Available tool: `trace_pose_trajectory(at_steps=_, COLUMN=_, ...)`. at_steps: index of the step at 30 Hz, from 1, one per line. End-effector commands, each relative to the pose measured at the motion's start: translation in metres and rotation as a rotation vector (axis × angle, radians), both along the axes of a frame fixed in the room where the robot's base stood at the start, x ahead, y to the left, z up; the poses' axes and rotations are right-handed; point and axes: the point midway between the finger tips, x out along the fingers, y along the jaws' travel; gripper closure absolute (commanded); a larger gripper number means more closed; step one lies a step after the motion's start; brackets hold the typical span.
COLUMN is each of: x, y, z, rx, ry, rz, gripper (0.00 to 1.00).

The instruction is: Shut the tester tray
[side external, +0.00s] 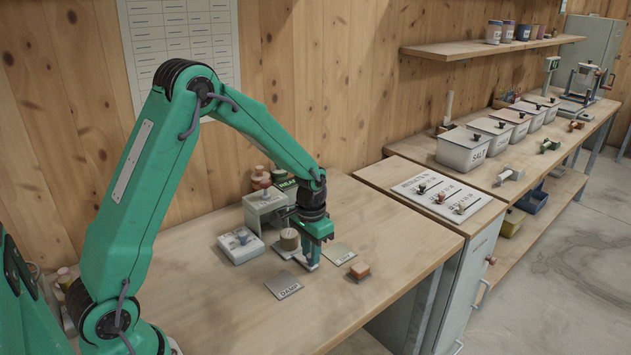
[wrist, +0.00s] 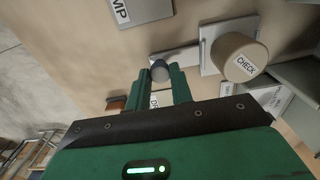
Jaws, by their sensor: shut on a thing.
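The tester (side external: 262,206) is a grey box near the wall, with its tray (side external: 280,252) pulled out in front. The tray also shows in the wrist view (wrist: 210,72) as a pale plate. A tan cylinder marked CHECK (wrist: 240,57) stands on it, also seen in the side view (side external: 289,239). A grey strip runs from the tray to a dark round knob (wrist: 160,71). My gripper (side external: 307,264) points down at the tray's front. In the wrist view its fingers (wrist: 161,78) are shut on the knob, one on each side.
A DAMP plate (side external: 285,286) and a second labelled plate (side external: 338,254) lie nearby. An orange-topped block (side external: 358,272) sits right of my gripper. A white box (side external: 240,246) stands left of the tray. The front of the table is clear.

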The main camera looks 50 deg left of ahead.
Motion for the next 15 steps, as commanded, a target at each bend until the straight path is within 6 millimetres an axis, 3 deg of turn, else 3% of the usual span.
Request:
trace_pose_trajectory(at_steps=5, x=0.000, y=0.009, z=0.000, rx=0.000, ry=0.000, rz=0.002, gripper=1.00)
trace_pose_trajectory(at_steps=15, x=0.001, y=0.062, z=0.000, rx=0.000, ry=-0.001, rz=0.004, gripper=1.00)
